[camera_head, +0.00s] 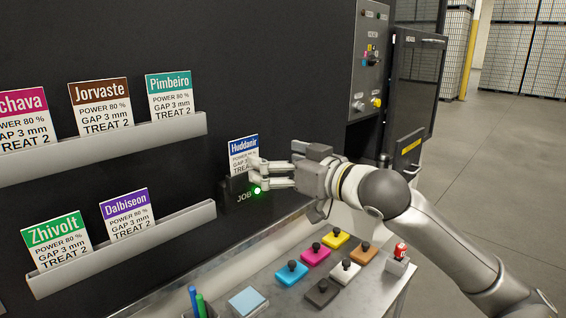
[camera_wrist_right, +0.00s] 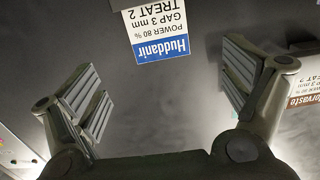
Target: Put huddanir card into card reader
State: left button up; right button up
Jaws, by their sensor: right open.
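The Huddanir card (camera_head: 243,146), white with a blue header, stands upright in the black card reader (camera_head: 236,196) marked JOB. A green light glows on the reader's front. My right gripper (camera_head: 256,174) is open at the card and reader, with its fingers overlapping the card's lower part in the head view. In the right wrist view the Huddanir card (camera_wrist_right: 160,32) shows upside down beyond the spread fingers, apart from both pads. The card's lower edge is hidden in the head view. My left gripper is not in view.
An upper rack (camera_head: 100,153) holds several cards, among them Jorvaste and Pimbeiro. A lower rack (camera_head: 130,248) holds Zhivolt and Dalbiseon. Several coloured blocks with black knobs stand on the metal table (camera_head: 385,295) below my right arm. A pen holder (camera_head: 200,308) is at the front.

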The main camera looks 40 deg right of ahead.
jog(key=shift+s+d, duration=0.1)
jog(key=shift+s, duration=0.65)
